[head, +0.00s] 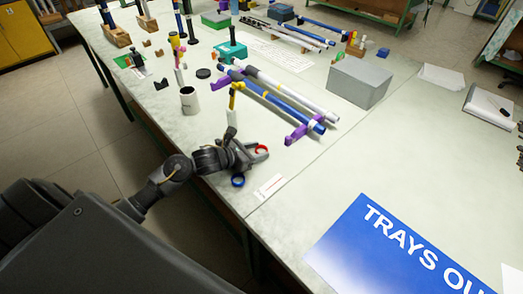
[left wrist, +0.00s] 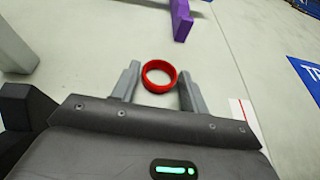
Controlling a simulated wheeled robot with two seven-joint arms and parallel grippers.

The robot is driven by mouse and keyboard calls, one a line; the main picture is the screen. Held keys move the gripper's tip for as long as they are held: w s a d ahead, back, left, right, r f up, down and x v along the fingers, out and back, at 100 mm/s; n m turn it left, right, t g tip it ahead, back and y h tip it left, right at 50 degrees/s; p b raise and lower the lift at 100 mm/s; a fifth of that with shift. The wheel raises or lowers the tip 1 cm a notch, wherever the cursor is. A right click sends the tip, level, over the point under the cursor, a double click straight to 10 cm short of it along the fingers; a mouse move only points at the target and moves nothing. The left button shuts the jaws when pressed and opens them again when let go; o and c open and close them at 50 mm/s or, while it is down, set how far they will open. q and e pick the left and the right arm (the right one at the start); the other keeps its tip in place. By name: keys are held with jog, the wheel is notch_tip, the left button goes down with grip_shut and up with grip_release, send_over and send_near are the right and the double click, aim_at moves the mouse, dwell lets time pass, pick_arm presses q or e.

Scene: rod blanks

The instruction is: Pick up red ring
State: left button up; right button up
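The red ring (left wrist: 159,89) lies on the pale table between the two fingers of my left gripper (left wrist: 159,70) in the left wrist view. The fingers stand apart on either side of it, with the ring near their tips; I cannot tell whether either touches it. In the head view the red ring (head: 262,148) shows at the end of my left gripper (head: 254,158), partly hidden by it. A blue ring (head: 238,181) lies near the table's front edge beside the gripper. My right gripper is not in view.
Purple supports (head: 297,134) hold long blue and white rods (head: 285,106) beyond the gripper. A grey box (head: 359,82) stands to the right. A white card with a red line (head: 270,187) lies close by.

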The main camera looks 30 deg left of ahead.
aim_at(256, 152)
pick_arm(q)
jog(key=c, duration=0.5)
jog(key=shift+r, duration=0.1)
jog(key=shift+r, duration=0.2)
notch_tip(256, 152, up, 2)
jog(key=shift+r+b, duration=0.25)
jog(key=shift+b, duration=0.4)
jog(key=s+a+r, duration=0.1)
jog(key=s+r, duration=0.2)
jog(key=s, duration=0.1)
jog(key=s+a+r+b, duration=0.1)
jog(key=s+r, duration=0.2)
jog(key=s, duration=0.2)
jog(key=s+a+r, duration=0.1)
jog(key=s+r, duration=0.3)
jog(key=shift+s+a, duration=0.1)
jog(key=shift+s, duration=0.25)
